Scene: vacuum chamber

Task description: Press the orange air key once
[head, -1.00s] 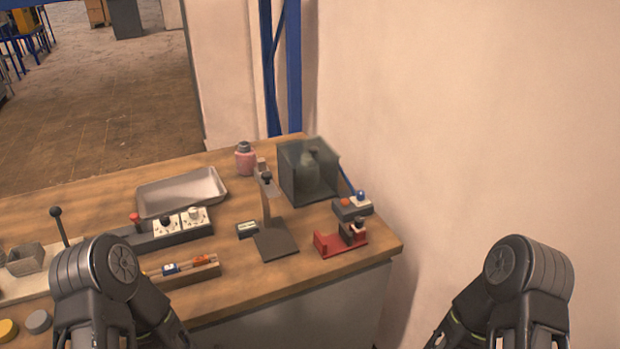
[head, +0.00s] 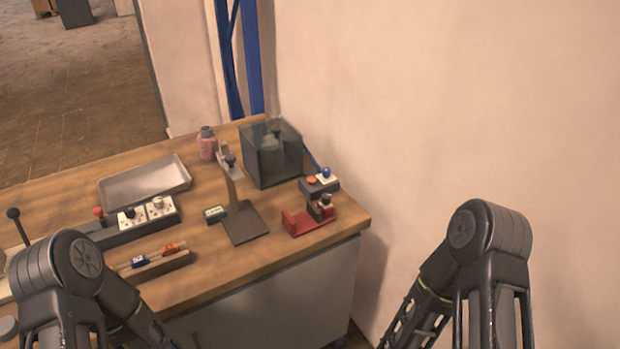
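The orange air key (head: 312,181) is a small round button on a dark grey box (head: 322,190) near the right end of the wooden bench. A blue knob (head: 326,173) on a white plate sits beside it on the same box. A dark chamber (head: 271,153) with a bottle shape inside stands behind and to the left of the box. Both my arms show at the bottom of the head view, left and right, well apart from the key. My gripper fingers are not visible.
In front of the box is a red stand (head: 303,222). To the left are a grey post stand (head: 244,222), a pink bottle (head: 207,143), a metal tray (head: 147,186) and a control strip (head: 126,227). A wall closes off the right side.

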